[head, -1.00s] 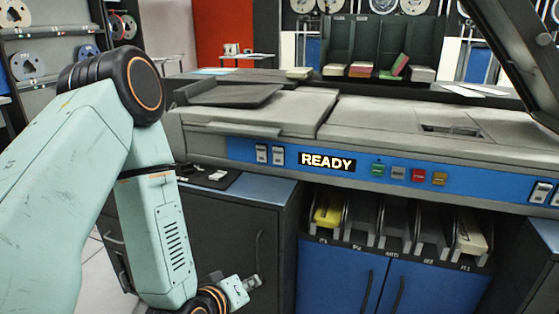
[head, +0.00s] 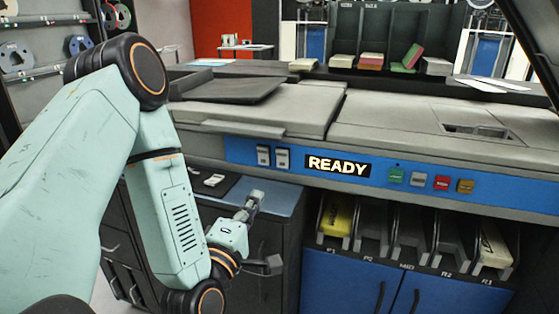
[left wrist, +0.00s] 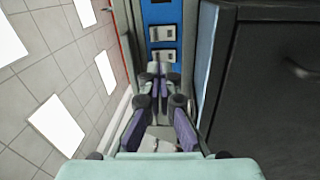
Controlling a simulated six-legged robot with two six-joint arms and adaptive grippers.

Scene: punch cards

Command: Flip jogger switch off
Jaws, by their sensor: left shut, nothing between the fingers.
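My left gripper (head: 256,198) is shut and empty, below and apart from the two switches, over the cabinet top. In the left wrist view the shut fingertips (left wrist: 158,70) point toward the blue strip, with two switches (left wrist: 162,33) (left wrist: 164,56) ahead of them. My right gripper is out of view.
Green, grey, red and orange buttons (head: 430,181) lie right of the display. Card bins (head: 410,230) are below, with cards in the outer ones. A dark mat (head: 214,184) with small white items lies on the blue cabinet top (head: 285,198), left of the gripper.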

